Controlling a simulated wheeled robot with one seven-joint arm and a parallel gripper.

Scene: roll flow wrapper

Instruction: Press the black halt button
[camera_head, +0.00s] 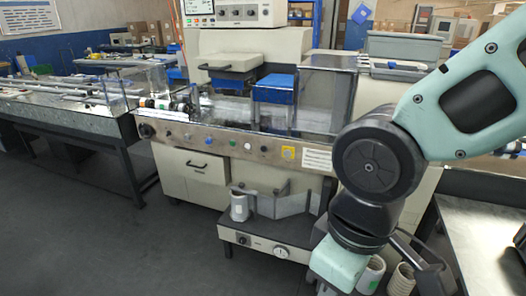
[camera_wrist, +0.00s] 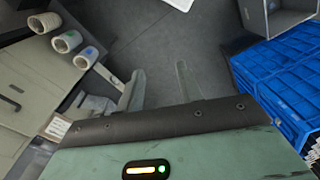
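The wrapper machine's beige control panel (camera_head: 205,143) runs across the front of the machine in the head view, with a row of small buttons and knobs. A small dark button (camera_head: 264,149) sits toward the panel's right part, left of a yellow square plate; at this size I cannot be sure that it is the black halt button. My gripper is low at the right in the head view, below and to the right of the panel, its fingertips not clear there. In the wrist view my gripper (camera_wrist: 158,88) points down at the floor, its two fingers apart with nothing between them.
A lower shelf (camera_head: 268,243) with a metal can (camera_head: 239,207) juts out under the panel. Pale rolls (camera_head: 372,273) stand near my gripper; several rolls (camera_wrist: 68,42) also show in the wrist view. Blue crates (camera_wrist: 285,85) stand at its right.

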